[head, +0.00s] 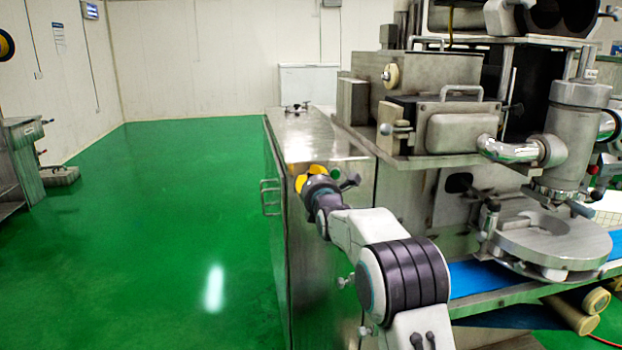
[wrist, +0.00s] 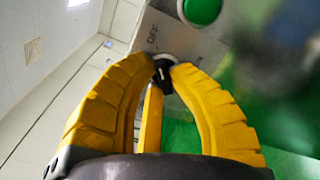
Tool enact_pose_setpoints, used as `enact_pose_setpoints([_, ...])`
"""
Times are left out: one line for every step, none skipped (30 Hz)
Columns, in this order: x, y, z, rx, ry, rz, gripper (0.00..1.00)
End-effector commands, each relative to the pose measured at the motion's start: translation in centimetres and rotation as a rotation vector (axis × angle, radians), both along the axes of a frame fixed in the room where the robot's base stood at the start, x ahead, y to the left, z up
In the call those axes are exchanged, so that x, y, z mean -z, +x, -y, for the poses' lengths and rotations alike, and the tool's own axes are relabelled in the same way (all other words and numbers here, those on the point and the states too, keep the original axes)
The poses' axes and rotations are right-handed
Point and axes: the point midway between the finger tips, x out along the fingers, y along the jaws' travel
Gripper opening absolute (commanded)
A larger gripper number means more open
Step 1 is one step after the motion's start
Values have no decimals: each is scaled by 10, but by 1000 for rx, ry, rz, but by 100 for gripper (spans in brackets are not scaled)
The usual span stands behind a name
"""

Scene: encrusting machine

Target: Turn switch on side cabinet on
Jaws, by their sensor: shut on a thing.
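The side cabinet (head: 330,250) is a metal box left of the machine, with a flat top. My gripper (head: 312,172) is at its near upper edge, and its fingertips are partly hidden by my own wrist in the head view. In the wrist view, the yellow fingers of my gripper (wrist: 160,66) are shut on the switch (wrist: 163,71), a small black knob on a grey panel. The fingertips sit on either side of the knob. The word OFF is printed on the panel close to the knob. A green round button (wrist: 203,9) is beside it.
The encrusting machine (head: 450,130) stands right of the cabinet, with a round metal table (head: 555,242) and a blue belt (head: 490,280). A handle (head: 270,197) sticks out from the cabinet's left side. The green floor (head: 170,220) on the left is clear.

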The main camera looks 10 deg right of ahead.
Motion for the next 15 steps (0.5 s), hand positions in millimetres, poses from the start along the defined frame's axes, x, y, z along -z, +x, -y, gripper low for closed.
enact_pose_setpoints([0,0,0,1,0,-1,0])
enact_pose_setpoints([0,0,0,1,1,-1,0])
enact_pose_setpoints([1,0,0,1,3,-1,0])
enact_pose_setpoints([1,0,0,1,6,-1,0])
enact_pose_setpoints([1,0,0,1,11,-1,0])
enact_pose_setpoints([1,0,0,1,19,-1,0])
enact_pose_setpoints([1,0,0,1,26,-1,0])
enact_pose_setpoints([1,0,0,1,35,-1,0])
enact_pose_setpoints([2,0,0,1,51,0,0])
enact_pose_setpoints([2,0,1,1,64,0,0])
enact_pose_setpoints([2,0,1,0,81,1,0])
enact_pose_setpoints([2,0,1,1,104,2,0])
enact_pose_setpoints([2,0,1,1,125,2,0])
enact_pose_setpoints([2,0,1,1,147,1,0])
enact_pose_setpoints([2,0,1,1,179,1,0])
